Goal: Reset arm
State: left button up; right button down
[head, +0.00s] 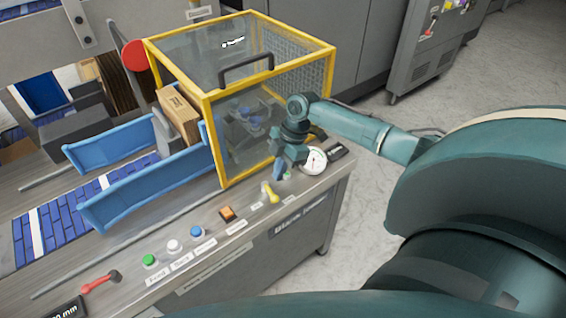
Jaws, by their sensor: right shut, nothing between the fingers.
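My right arm reaches in from the right over the case packer. My right gripper (281,172) is shut and empty, pointing down at the right end of the control panel (215,232). It is close to the front of the yellow-framed guard, beside a round white gauge (314,161) and above a yellow-handled switch (270,192). I cannot tell whether its fingertips touch the panel. My left gripper is not in view.
The yellow-framed guard box (182,83) with a black handle (246,68) stands behind my gripper. Green (150,260), white (173,246) and blue (196,231) buttons and a red lever (100,282) line the panel. A cardboard box (178,115) stands between blue rails (150,190). Floor at right is open.

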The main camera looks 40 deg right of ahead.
jog(key=shift+r, duration=0.25)
dwell(0.4)
